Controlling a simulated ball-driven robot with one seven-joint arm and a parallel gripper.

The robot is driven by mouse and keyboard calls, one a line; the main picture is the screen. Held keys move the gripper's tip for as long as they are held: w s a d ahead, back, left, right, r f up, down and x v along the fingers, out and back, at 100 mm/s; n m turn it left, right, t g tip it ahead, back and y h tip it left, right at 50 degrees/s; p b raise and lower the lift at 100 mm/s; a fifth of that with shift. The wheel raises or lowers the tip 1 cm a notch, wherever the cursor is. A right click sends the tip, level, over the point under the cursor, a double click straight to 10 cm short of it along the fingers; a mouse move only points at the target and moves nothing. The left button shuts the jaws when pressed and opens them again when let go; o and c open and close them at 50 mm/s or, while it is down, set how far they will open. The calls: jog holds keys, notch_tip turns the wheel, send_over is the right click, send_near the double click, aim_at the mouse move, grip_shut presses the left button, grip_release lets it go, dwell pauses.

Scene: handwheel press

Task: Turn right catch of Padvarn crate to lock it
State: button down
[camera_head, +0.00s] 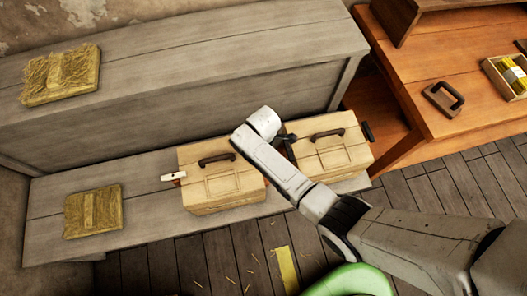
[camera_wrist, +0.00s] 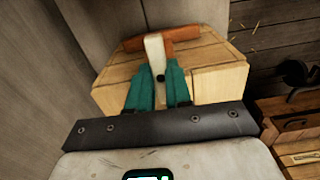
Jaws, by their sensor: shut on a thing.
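Two pale wooden crates stand side by side on the low grey bench in the head view: a left crate (camera_head: 222,187) and a right crate (camera_head: 335,155). No name shows on either. The left crate has a white catch (camera_head: 174,177) sticking out from its left side. My gripper (camera_wrist: 157,72) is at a crate (camera_wrist: 215,82) in the wrist view, its teal fingers shut on a whitish catch lever (camera_wrist: 154,46). The lever stands across a reddish-brown bar (camera_wrist: 183,33). In the head view my arm hides the fingers and the held catch, near the gap between the crates.
Straw-covered blocks lie on the upper grey shelf (camera_head: 62,75) and the low bench (camera_head: 93,211). An orange wooden workbench (camera_head: 420,60) stands at the right, with a dark-handled tool (camera_head: 443,99) and a box of yellow items (camera_head: 508,75). Planked floor lies in front.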

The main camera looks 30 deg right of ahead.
jog(key=shift+n, duration=0.3)
jog(key=c, duration=1)
grip_release()
jog(key=shift+c, duration=0.2)
notch_tip(320, 180, up, 11)
jog(key=shift+f, duration=0.15)
